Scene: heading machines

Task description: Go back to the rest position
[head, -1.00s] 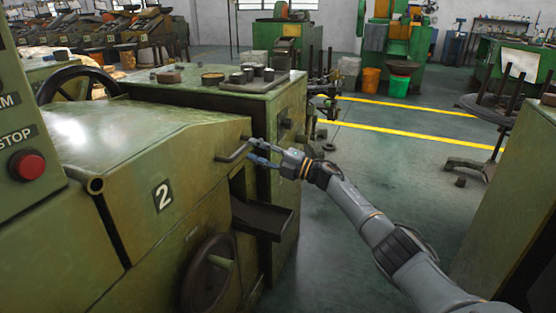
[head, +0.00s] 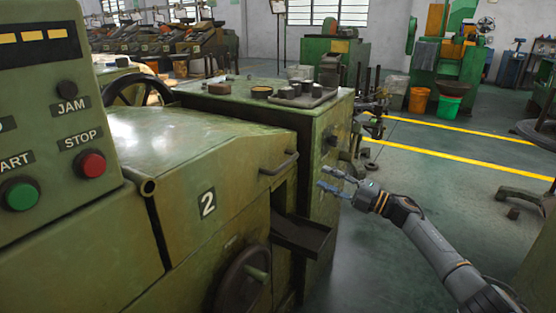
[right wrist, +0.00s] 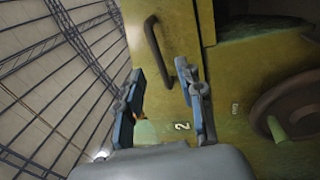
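My right gripper (head: 338,184) is in the head view, in the air right of the green machine (head: 218,165) marked 2. It is open and empty, its fingers pointing left toward the machine. The dark cover handle (head: 279,164) is up and left of the fingertips, with a clear gap between them. In the right wrist view the gripper (right wrist: 163,100) shows two parted blue fingers, and the handle (right wrist: 155,50) appears beyond them, not between the pads. The cover looks shut. My left gripper is in neither view.
The control panel (head: 55,110) with a green START button (head: 20,194) and red STOP button (head: 91,164) stands at the left. A chute tray (head: 300,235) and handwheel (head: 240,280) stick out below the handle. The floor (head: 430,165) right of the machine is mostly open.

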